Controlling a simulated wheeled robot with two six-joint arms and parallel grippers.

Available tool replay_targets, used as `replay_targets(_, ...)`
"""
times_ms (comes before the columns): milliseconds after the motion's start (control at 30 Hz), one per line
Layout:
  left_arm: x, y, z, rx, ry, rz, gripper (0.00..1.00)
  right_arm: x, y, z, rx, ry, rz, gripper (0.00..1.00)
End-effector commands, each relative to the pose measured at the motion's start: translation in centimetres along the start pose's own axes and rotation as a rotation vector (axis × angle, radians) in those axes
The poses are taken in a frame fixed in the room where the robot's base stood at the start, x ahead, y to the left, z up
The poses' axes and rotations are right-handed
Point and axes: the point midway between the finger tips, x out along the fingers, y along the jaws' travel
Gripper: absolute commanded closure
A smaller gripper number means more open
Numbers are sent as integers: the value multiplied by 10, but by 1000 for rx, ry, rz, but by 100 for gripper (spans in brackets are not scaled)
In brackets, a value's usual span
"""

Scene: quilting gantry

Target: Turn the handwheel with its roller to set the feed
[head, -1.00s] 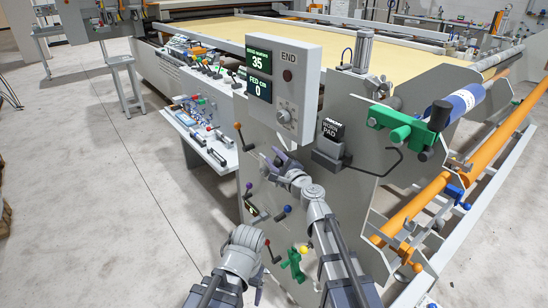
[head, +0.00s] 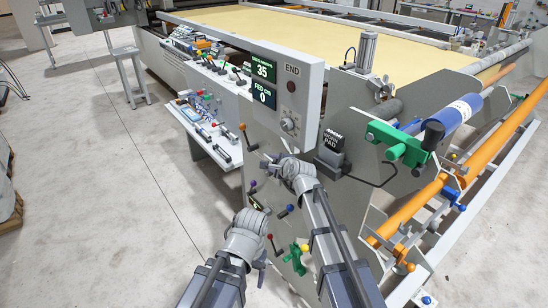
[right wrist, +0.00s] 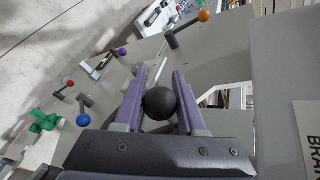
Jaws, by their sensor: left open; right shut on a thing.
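My right gripper (head: 276,164) is at the machine's grey end plate, below the control box. In the right wrist view its purple fingers (right wrist: 158,100) are shut on a black ball knob (right wrist: 160,104). A full handwheel rim does not show; what the knob is mounted on is hidden. My left gripper (head: 254,222) is lower and to the left, in front of the end plate and apart from the knob; its fingers are hard to make out, and nothing shows in them. The display (head: 263,82) reads 35 above and FED cm 0 below.
Levers with orange (right wrist: 203,15), purple (right wrist: 122,51), blue (right wrist: 83,120) and red (right wrist: 70,84) balls stand close to the right gripper. A black pad box (head: 331,155) is to the right.

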Motion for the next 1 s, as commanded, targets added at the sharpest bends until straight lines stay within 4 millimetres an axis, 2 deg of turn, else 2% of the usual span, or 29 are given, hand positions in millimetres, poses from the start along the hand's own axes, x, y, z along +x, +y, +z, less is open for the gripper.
replay_targets(33,-6,0,0,0,0,0,19,2,-1,2,-5,11,21,100)
replay_targets(267,-13,-1,1,0,0,0,19,6,3,0,-19,51,80,100)
replay_targets(833,-14,-1,1,0,0,0,19,7,5,-1,-24,64,100,100)
replay_targets(867,-14,-1,1,0,0,0,19,7,5,-1,-24,64,100,57)
replay_targets(1000,-14,-1,1,0,0,0,19,7,5,-1,-24,64,99,42)
